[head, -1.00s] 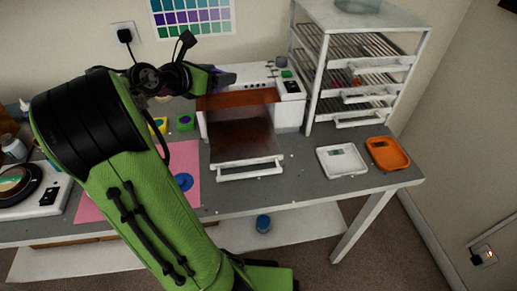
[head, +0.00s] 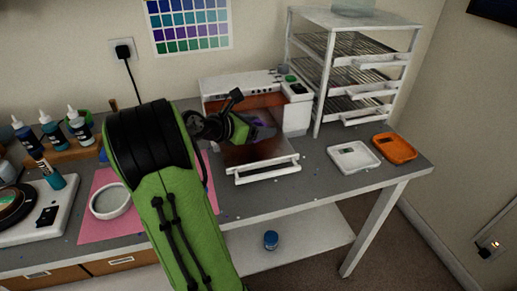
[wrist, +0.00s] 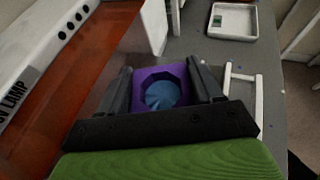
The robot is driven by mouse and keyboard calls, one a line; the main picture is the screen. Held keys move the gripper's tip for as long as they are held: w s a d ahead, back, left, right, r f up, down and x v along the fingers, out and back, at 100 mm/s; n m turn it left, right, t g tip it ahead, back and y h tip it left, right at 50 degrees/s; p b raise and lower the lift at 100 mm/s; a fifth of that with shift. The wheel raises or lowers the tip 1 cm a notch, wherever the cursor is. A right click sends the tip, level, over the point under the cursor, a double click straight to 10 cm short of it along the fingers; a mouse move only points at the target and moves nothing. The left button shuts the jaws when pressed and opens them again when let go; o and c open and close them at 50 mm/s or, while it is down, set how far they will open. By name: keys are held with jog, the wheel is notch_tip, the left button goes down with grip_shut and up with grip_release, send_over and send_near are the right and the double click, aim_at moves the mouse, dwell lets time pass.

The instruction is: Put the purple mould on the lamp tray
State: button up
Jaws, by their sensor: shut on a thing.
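The purple mould (wrist: 149,76) is between the two fingers of my gripper (wrist: 160,78) in the wrist view, with blue resin in its hollow. My gripper is shut on it. In the head view my gripper (head: 262,132) is over the lamp tray (head: 267,173), which is pulled out from the lamp and has a white handle. The mould barely shows there, as a purple patch. The tray handle is right of the mould in the wrist view (wrist: 259,100). I cannot tell whether the mould touches the tray.
The white lamp (head: 295,112) has an orange shield (wrist: 75,75), close left of my gripper in the wrist view. A wire-shelf rack (head: 322,80) stands right of it. A pink mat (head: 100,228) lies left.

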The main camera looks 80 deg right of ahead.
aim_at(258, 147)
notch_tip(258, 147, down, 5)
jog(key=shift+r+b, duration=0.15)
jog(key=shift+b, duration=0.95)
jog(key=shift+r, duration=0.1)
jog(key=o, duration=1.1)
jog(key=shift+c, duration=0.2)
